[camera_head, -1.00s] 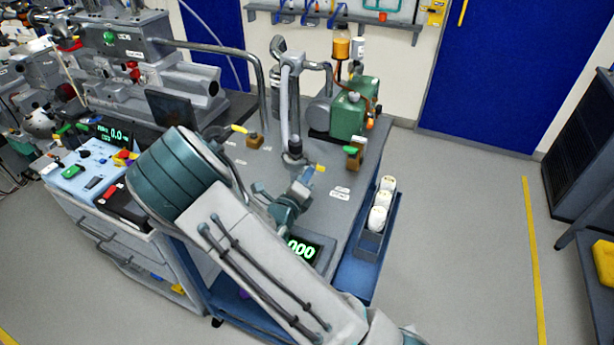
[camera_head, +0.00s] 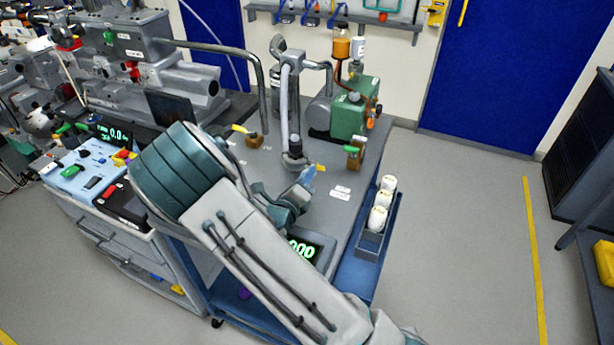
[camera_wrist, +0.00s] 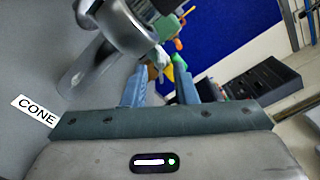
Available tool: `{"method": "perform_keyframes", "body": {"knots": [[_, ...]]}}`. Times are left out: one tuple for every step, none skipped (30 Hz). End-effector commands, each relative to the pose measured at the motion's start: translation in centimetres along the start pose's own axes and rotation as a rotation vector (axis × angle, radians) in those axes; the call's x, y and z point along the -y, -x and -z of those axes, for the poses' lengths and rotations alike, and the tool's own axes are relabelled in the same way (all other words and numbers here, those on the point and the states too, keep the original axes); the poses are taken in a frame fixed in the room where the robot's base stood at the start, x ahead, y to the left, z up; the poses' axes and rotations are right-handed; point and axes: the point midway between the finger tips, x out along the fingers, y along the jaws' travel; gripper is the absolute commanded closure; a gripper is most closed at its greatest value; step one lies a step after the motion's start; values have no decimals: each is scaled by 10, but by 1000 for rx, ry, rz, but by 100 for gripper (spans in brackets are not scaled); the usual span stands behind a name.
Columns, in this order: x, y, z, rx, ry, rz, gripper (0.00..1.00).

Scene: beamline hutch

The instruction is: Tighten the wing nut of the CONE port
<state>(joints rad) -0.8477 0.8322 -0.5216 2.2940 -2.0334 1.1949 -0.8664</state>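The CONE label (camera_wrist: 35,110) lies on the grey table top at the left of the wrist view. A grey metal pipe fitting (camera_wrist: 120,28) stands just beyond my gripper, up and left of the fingers. In the head view this looks like the upright pipe (camera_head: 294,125) on the cart. A small yellow piece (camera_head: 320,168) shows beside its base, perhaps the wing nut; I cannot tell for sure. My gripper (camera_wrist: 160,88) has its two blue fingers apart, with no thing clearly held. In the head view my gripper (camera_head: 305,182) is low over the table, near the pipe's base.
A green pump (camera_head: 350,115) stands behind the pipe. A green-handled brown valve (camera_head: 354,153) and a yellow-handled one (camera_head: 253,138) stand on the table. A blue bin (camera_head: 372,240) with white rolls hangs on the right side.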

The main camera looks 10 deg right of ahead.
Motion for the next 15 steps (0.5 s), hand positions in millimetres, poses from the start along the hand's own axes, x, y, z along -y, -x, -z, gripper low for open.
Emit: {"method": "perform_keyframes", "body": {"knots": [[-2, 8, 0, 2, -1, -3, 75], [-2, 13, 0, 3, -1, -4, 75], [-3, 21, 0, 3, 0, -5, 75], [-3, 28, 0, 3, -1, -5, 75], [-3, 34, 0, 4, -1, -6, 75], [-3, 44, 0, 4, 0, -5, 75], [-3, 51, 0, 4, 0, -6, 75], [-3, 58, 0, 4, -1, -6, 75], [-3, 68, 0, 4, -1, -5, 75], [-3, 75, 0, 4, 0, -6, 75], [-3, 81, 1, 4, 0, -6, 75], [-2, 89, 0, 3, 0, -5, 75], [-2, 95, 0, 4, 0, -5, 75], [-2, 101, 0, 3, 0, -5, 75], [-2, 107, 1, 2, 0, -4, 75]]}}
